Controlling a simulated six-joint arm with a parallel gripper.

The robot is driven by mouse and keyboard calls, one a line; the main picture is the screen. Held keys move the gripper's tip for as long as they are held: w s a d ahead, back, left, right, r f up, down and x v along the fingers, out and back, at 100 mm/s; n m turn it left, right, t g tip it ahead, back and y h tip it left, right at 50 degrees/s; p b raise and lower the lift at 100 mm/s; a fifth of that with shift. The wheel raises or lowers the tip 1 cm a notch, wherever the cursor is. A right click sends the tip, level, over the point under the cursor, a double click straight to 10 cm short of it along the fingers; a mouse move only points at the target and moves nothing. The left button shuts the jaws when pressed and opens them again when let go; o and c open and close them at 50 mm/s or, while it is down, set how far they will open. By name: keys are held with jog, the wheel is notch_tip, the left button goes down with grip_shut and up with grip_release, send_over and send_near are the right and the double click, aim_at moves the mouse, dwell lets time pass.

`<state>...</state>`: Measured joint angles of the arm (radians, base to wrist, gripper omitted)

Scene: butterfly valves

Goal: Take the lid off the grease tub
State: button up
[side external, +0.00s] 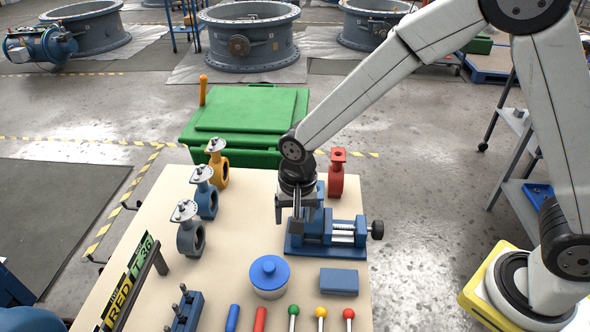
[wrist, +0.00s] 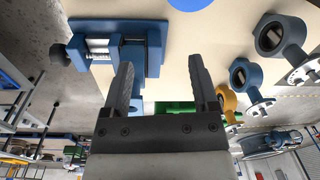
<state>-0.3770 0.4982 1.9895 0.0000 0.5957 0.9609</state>
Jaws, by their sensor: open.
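The grease tub (side external: 268,289) is a white round tub on the front middle of the table. Its blue lid (side external: 269,269) with a raised round knob sits on top. In the wrist view a blue round edge, which looks like the lid (wrist: 187,3), shows at the top of the picture. My gripper (side external: 289,218) is above the table, behind the tub and beside the blue vise. In the wrist view my gripper (wrist: 161,92) has its two fingers apart with nothing between them.
A blue vise (side external: 340,232) stands right of my gripper. Grey (side external: 188,238), blue (side external: 205,200) and yellow (side external: 217,170) valves line the left. A red valve (side external: 337,178) stands behind the vise. A blue box (side external: 339,281) and several coloured handles lie in front. Table (side external: 235,250) is clear between valves and tub.

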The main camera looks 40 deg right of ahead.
aim_at(269, 266)
jog(key=w+a+f+m, duration=0.1)
jog(key=a+f+m, duration=0.1)
jog(key=a, duration=0.4)
jog(key=shift+a+f+g, duration=0.3)
jog(key=shift+f, duration=0.1)
jog(key=shift+f, duration=0.15)
jog(key=shift+f, duration=4.35)
grip_shut()
jog(key=shift+r, duration=0.1)
